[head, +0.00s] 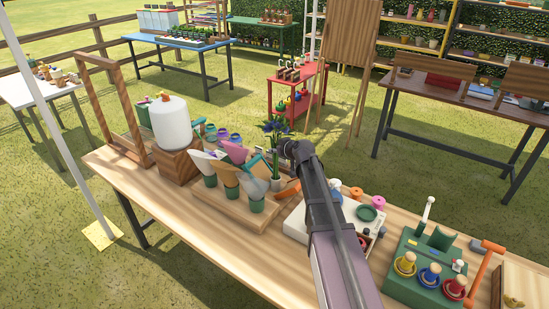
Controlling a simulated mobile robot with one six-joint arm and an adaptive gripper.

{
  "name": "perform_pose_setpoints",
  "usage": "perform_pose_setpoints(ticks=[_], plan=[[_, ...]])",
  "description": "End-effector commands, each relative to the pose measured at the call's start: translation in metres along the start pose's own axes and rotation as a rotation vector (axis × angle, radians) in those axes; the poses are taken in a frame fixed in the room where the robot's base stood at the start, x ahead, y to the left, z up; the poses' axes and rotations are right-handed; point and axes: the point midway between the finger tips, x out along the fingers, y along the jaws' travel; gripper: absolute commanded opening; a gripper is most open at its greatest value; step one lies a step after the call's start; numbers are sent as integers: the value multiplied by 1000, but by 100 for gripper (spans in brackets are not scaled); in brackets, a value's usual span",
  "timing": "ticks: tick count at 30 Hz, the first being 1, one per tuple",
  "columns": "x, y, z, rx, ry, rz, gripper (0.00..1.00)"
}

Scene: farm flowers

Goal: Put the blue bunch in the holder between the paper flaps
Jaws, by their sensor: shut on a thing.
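The blue bunch (274,127) has dark blue blooms and long green stems and leaves. It stands about upright above the long wooden table. My gripper (284,148) is at its stems, shut on it; my own wrist largely hides the fingers. Just left of the bunch is a wooden holder board (209,198) with green cups. White, pink, tan, teal and pale grey paper flaps (228,177) rise from the cups. The stems come down near the right end of these flaps. I cannot tell whether they touch a flap or enter a cup.
A white cylinder on a wooden block (177,164) and a wooden frame (126,152) stand left of the holder. Several jars (222,135) are behind it. A white tray (294,226) and a green stand with bottles (406,283) lie to the right. The table's front left is bare.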

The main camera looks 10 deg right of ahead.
Motion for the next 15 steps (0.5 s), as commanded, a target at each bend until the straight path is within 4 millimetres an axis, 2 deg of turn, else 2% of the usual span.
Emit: perform_pose_setpoints(ticks=[1,6,15], plan=[[4,0,8,0,0,0,0],[10,0,19,0,0,1,0],[12,1,24,1,0,1,0]])
